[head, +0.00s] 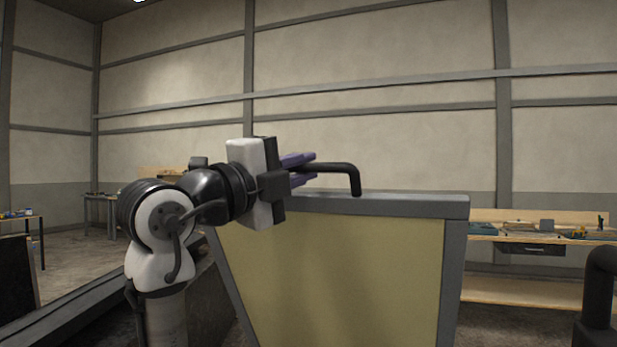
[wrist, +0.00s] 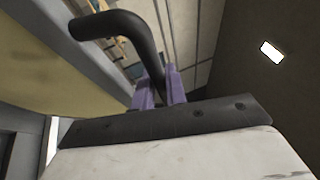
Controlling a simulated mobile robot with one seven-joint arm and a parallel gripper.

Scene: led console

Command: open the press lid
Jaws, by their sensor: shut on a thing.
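The press lid (head: 335,270) stands raised and steep in the head view, a yellowish panel in a grey frame. A black bent bar handle (head: 340,167) is fixed at its top edge. My gripper (head: 300,170), with purple fingers, is shut on the handle's left part. In the wrist view the handle (wrist: 115,25) runs from the upper left down between the purple fingers of my gripper (wrist: 159,88). The fingers hide the gripped part of the bar. The lid also shows at the left of the wrist view (wrist: 45,60).
A workbench (head: 540,237) with tools stands behind at the right. Another black bar (head: 600,290) rises at the lower right edge. Tables (head: 100,205) stand far off at the left, and a dark rail (head: 80,305) lies at the lower left.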

